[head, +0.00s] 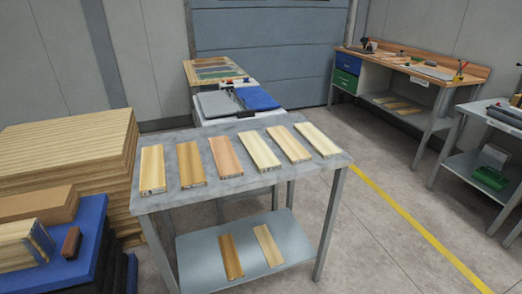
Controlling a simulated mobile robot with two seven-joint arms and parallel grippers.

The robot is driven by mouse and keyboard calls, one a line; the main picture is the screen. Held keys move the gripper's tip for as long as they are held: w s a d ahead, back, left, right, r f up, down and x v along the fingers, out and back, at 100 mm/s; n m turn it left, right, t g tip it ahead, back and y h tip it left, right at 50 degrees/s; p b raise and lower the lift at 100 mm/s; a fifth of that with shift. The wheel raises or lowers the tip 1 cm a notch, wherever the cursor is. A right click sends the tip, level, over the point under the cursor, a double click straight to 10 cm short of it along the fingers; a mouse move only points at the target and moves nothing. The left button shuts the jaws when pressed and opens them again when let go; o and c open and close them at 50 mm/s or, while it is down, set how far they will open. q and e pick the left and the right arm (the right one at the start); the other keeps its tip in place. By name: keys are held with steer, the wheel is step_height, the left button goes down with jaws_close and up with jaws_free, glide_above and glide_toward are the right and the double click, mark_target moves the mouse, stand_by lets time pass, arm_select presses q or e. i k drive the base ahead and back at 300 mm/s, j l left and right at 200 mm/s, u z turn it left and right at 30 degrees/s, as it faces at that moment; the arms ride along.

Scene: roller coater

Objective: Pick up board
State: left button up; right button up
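Several wooden boards lie side by side in a row on a grey metal table. From left to right I see a light yellow board (153,169), a brown board (190,164), a reddish board (225,157), and pale boards (259,149) (289,144) (317,140) toward the right. All lie flat with small gaps between them. The table top (240,185) is bare in front of them. Two more boards, one orange-brown (231,257) and one pale (268,245), lie on the lower shelf. Neither of my grippers is in view.
A large stack of wood sheets (70,155) stands close on the left, with a blue platform (85,255) before it. Behind the table is a machine with a blue panel (257,98). A workbench (420,66) stands at the back right. Floor (365,230) right of the table is clear.

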mark_target(262, 156)
steer(key=i+l+z, duration=0.1)
steer(key=i+z, duration=0.15)
steer(key=i, duration=0.2)
steer(key=i+z, duration=0.25)
steer(key=i, duration=0.2)
